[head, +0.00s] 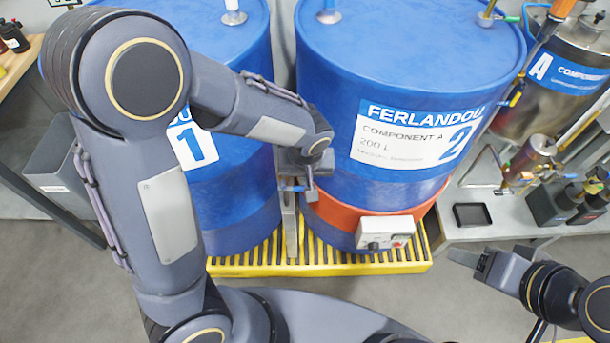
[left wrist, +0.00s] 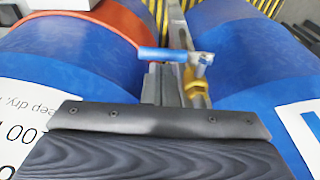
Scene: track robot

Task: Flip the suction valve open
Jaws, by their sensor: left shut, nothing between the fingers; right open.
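The suction valve has a blue lever (left wrist: 165,53) in the left wrist view, lying crosswise to the grey upright pipe behind it. A metal valve body (left wrist: 200,62) and a yellow fitting (left wrist: 193,82) sit at its right end. In the head view, the lever (head: 292,188) shows small between the two blue drums. My left gripper (head: 308,168) is just above it, shut and empty, partly hidden by its own wrist. My right gripper (head: 482,264) is open and empty, away at the lower right.
Drum 1 (head: 235,190) and drum 2 (head: 400,60) stand close on either side, on a yellow slatted pallet (head: 330,268). Drum 2 has an orange heater band (head: 345,218) with a control box (head: 385,232). A grey bench (head: 515,215) with fittings stands right.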

